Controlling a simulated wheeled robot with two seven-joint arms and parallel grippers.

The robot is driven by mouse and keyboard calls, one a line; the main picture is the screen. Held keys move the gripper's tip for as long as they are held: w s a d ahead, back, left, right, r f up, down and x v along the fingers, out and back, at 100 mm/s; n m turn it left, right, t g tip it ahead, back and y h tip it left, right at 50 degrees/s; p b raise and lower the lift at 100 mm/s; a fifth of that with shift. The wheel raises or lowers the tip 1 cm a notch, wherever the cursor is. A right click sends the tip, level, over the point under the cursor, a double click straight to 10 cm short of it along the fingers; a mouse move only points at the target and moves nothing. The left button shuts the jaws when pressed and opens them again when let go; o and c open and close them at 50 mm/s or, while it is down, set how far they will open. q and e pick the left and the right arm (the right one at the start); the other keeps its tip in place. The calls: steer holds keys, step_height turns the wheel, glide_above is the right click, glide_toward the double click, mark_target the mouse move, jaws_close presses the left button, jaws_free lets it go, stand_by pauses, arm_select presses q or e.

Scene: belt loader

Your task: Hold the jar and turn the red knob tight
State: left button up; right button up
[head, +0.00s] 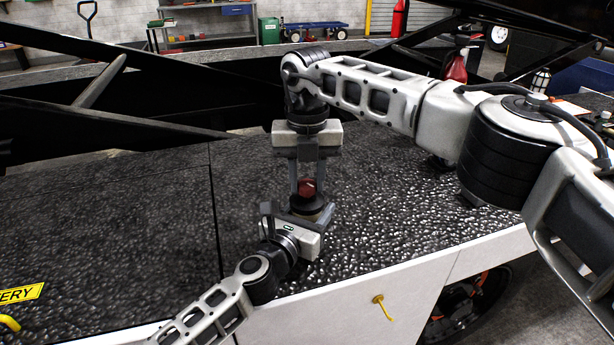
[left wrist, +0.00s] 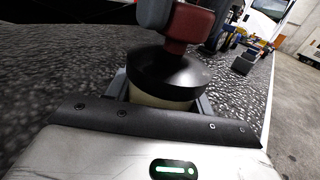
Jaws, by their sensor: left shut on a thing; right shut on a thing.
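The jar (left wrist: 160,97) stands on the black textured deck, with a cream body and a wide black lid (left wrist: 168,72). The red knob (head: 307,188) sits on top of the lid; it also shows in the left wrist view (left wrist: 190,24). My left gripper (head: 311,212) comes in low from the front and is shut around the jar's body. My right gripper (head: 307,186) points straight down from above and is shut on the red knob. The jar's lower body is mostly hidden by my left gripper.
The black deck (head: 120,220) is clear to the left of the jar. A red bottle (head: 457,68) and a dark bottle (head: 540,82) stand toward the back right. A yellow T-handle (head: 381,305) sticks out of the white front panel below the deck's edge.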

mark_target(307, 184)
arm_select(q)
steer(key=shift+f, duration=0.1)
arm_select(e)
steer(key=o, duration=1)
step_height(307, 184, up, 12)
steer(key=shift+r, duration=0.1)
arm_select(q)
steer(key=o, duration=1.2)
steer(key=shift+o, duration=0.2)
